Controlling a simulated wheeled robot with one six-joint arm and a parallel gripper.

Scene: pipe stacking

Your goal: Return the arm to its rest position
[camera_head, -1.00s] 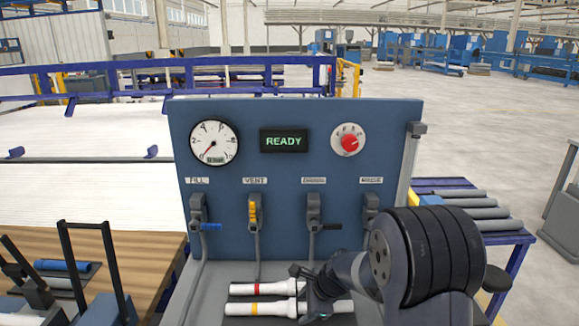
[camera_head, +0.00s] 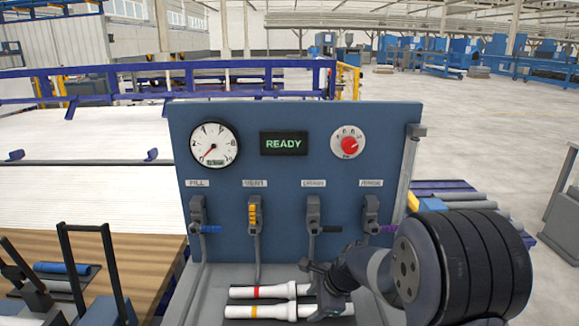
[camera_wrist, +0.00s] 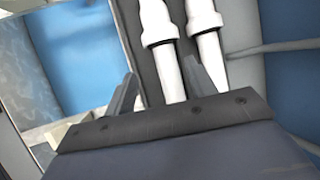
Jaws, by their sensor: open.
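My gripper (camera_head: 318,283) is over the right part of two white pipes on the grey shelf, in front of the panel. The far pipe (camera_head: 262,292) has a red band and the near pipe (camera_head: 262,311) a yellow band. My arm hides part of their right ends. In the wrist view my gripper (camera_wrist: 161,85) shows its two fingers apart with nothing clamped. White pipes (camera_wrist: 158,22) (camera_wrist: 205,18) lie beyond the fingers, one seen between them; the exact gap to them is hard to tell.
A blue panel (camera_head: 290,180) stands ahead with a gauge (camera_head: 214,145), a READY display (camera_head: 284,143), a red knob (camera_head: 349,145) and several valves with coloured handles. A wooden bench (camera_head: 140,262) with dark frames is at left. A pipe rack (camera_head: 450,190) is at right.

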